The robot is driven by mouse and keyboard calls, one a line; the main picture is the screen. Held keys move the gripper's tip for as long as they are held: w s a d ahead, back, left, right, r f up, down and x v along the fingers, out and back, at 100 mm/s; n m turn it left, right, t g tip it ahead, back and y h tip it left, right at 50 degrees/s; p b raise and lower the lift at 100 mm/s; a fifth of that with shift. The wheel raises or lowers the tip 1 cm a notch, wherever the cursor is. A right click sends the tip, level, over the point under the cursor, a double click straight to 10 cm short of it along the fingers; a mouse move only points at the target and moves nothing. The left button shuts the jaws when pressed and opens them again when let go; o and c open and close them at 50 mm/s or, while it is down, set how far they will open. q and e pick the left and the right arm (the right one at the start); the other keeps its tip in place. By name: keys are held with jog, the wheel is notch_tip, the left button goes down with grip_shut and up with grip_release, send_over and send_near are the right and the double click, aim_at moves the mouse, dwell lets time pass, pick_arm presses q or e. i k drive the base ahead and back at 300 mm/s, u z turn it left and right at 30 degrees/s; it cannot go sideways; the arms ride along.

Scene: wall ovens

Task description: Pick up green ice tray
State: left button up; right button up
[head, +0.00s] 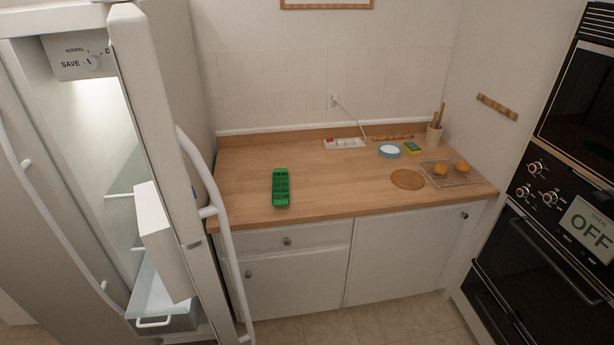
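The green ice tray (281,187) lies on the left part of the wooden counter (335,190) in the head view. It is long and narrow, with several compartments, its long side running from the counter's front toward the wall. Nothing touches it or covers it. Neither of my grippers shows in the head view.
An open fridge door (165,150) with a white handle stands left of the counter. A power strip (344,143), blue-rimmed bowl (390,150), sponge (412,148), round board (407,179) and rack (455,174) with oranges sit further right. Wall ovens (545,230) stand at right.

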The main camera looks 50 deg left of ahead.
aim_at(280, 192)
jog(key=i, duration=2.25)
jog(key=u, duration=3.1)
